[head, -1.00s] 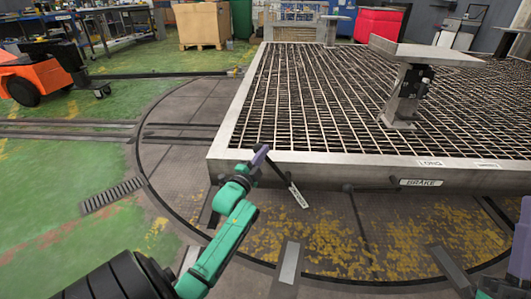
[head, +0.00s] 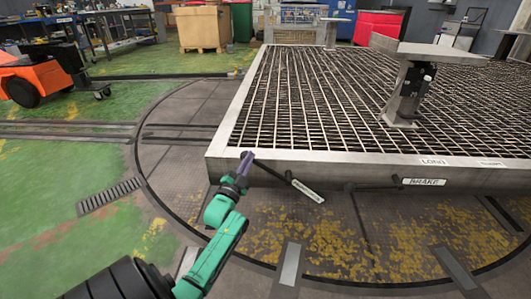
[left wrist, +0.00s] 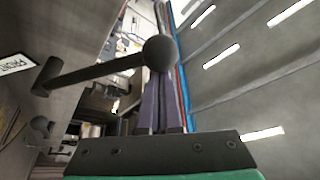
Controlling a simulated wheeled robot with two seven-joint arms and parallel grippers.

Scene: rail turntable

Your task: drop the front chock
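The front chock lever is a dark rod with a round knob (left wrist: 160,53), which fills the centre of the left wrist view. In the head view the rod (head: 271,169) slants down right from the knob to a white tag (head: 307,190), in front of the deck's near edge. Part of the tag's lettering, apparently FRONT, shows in the left wrist view (left wrist: 14,63). My left gripper (head: 245,165) is at the knob end, its purple fingers close together and apparently shut on it. The knob hides the fingertips. The chock itself cannot be made out. My right gripper is out of view.
The grated turntable deck (head: 226,130) has a metal rim, with a BRAKE label (head: 424,181) on its near side. A metal pedestal (head: 405,95) stands on it. Green floor (head: 60,180) is clear at left. An orange vehicle (head: 28,80) is at far left.

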